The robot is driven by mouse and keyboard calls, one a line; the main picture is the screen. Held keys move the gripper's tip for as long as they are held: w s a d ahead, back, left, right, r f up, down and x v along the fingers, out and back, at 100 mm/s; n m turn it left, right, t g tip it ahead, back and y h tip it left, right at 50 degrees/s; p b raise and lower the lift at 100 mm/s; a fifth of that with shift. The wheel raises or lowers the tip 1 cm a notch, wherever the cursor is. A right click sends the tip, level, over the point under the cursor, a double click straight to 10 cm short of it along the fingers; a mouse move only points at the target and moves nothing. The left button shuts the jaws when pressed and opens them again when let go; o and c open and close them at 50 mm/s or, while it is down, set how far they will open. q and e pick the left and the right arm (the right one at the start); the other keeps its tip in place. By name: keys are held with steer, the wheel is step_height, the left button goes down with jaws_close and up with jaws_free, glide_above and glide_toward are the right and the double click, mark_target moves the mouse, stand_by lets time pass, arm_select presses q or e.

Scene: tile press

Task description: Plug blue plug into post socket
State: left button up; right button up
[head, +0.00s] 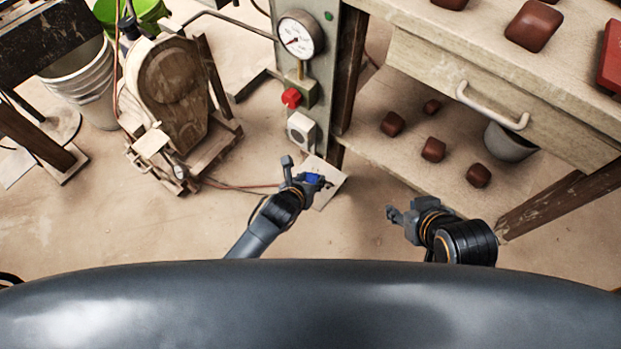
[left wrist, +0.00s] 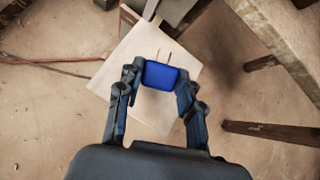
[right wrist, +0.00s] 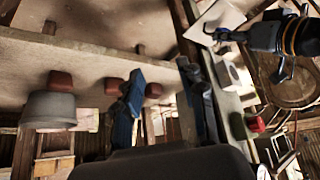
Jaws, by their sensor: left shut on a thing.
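The blue plug (head: 313,179) is between the fingers of my left gripper (head: 306,176), which is shut on it. In the left wrist view the blue plug (left wrist: 165,75) has two thin prongs pointing away from the gripper, touching nothing that I can see. The post socket (head: 301,130) is a pale box with a round dark face, low on the green-grey post (head: 325,75). The plug is below it in the head view and apart from it. My right gripper (head: 398,214) is empty, its fingers spread in the right wrist view (right wrist: 166,90).
A red knob (head: 291,97) and a gauge (head: 301,35) sit above the socket. A pale plate (head: 325,185) lies at the post's foot. A wooden bench with a drawer (head: 490,85) stands right, brown blocks on its shelf. A wooden machine (head: 172,95) stands left.

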arm_select(q)
steer(key=shift+f+b, duration=0.4)
steer(key=shift+f, duration=0.05)
steer(key=shift+f+b, duration=0.25)
steer(key=shift+b, duration=0.05)
arm_select(e)
steer(key=w+a+r+t, duration=0.2)
steer(key=w+r+t, duration=0.1)
steer(key=w, duration=0.2)
steer(key=shift+w+y, duration=0.2)
steer(key=shift+y, duration=0.2)
arm_select(q)
steer(key=o, duration=1.2)
steer(key=shift+o, duration=0.2)
arm_select(e)
steer(key=shift+s+f, duration=0.1)
steer(key=shift+s, duration=0.05)
